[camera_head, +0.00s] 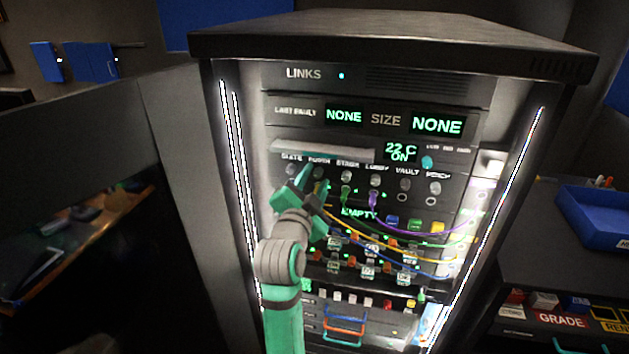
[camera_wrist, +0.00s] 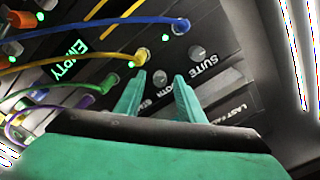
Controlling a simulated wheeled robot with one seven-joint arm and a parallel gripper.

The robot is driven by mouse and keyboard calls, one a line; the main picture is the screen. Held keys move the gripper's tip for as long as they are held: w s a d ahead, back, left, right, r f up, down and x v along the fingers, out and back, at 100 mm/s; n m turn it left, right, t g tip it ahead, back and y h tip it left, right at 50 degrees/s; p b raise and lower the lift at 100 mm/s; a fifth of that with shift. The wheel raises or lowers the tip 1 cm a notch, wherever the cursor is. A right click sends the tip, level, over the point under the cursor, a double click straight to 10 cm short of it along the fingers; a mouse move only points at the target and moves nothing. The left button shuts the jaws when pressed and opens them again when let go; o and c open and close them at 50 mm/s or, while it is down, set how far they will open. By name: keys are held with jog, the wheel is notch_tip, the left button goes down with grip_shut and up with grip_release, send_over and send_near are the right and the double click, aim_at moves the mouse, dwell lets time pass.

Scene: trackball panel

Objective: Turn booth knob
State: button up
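The booth knob (camera_wrist: 160,77) is a small round grey knob on the row under the labels. In the wrist view it shows in the gap between my fingertips. My gripper (camera_wrist: 160,78) is open, with one green finger on each side of the knob's place. I cannot tell whether either finger touches it. In the head view my gripper (camera_head: 311,176) is at the left part of the knob row, and its fingers partly cover the area under the BOOTH label. The suite knob (camera_wrist: 196,52) sits beside the booth knob, outside my right finger in the wrist view.
More knobs, such as the lobby knob (camera_head: 375,175) and vault knob (camera_head: 405,185), continue to the right. A grey ledge (camera_head: 322,150) juts out above the row. Coloured cables, including a purple cable (camera_head: 410,226), hang below. Lit rack sides flank the panel.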

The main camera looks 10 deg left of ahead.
grip_shut()
jog(key=shift+n, duration=0.3)
jog(key=n, duration=0.9)
jog(key=shift+d, duration=0.1)
jog(key=n, duration=0.4)
jog(key=shift+n, duration=2.1)
